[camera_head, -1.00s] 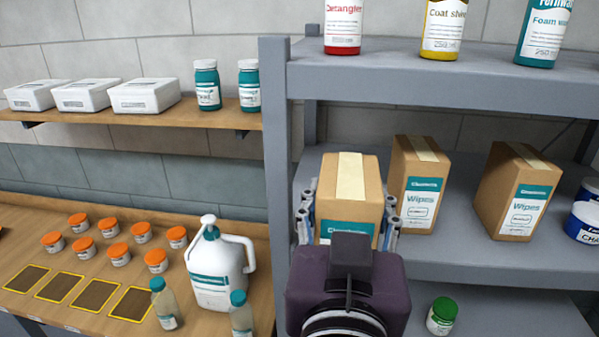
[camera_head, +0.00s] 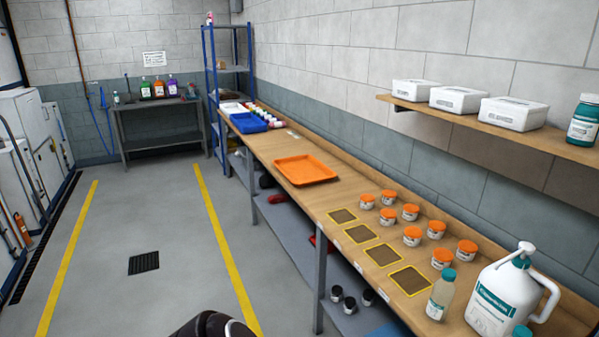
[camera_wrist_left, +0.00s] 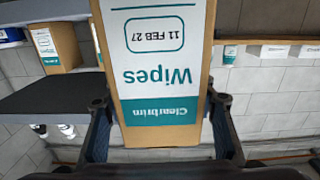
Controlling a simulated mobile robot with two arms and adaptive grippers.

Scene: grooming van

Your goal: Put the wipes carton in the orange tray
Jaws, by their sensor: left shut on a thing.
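The orange tray (camera_head: 305,170) lies flat and empty on the long wooden bench in the head view. The wipes carton (camera_wrist_left: 160,75) fills the middle of the left wrist view, its label upside down in the picture. My left gripper (camera_wrist_left: 160,102) is shut on this carton, one finger on each side. The carton and the left gripper do not show in the head view. My right gripper is in neither view.
Several orange-lidded jars (camera_head: 411,212), yellow-edged mats (camera_head: 409,281) and a white jug (camera_head: 505,292) stand on the bench nearer than the tray. A blue tray (camera_head: 247,123) lies beyond it. The floor (camera_head: 180,220) beside the bench is open. Another carton (camera_wrist_left: 55,47) stands on a shelf.

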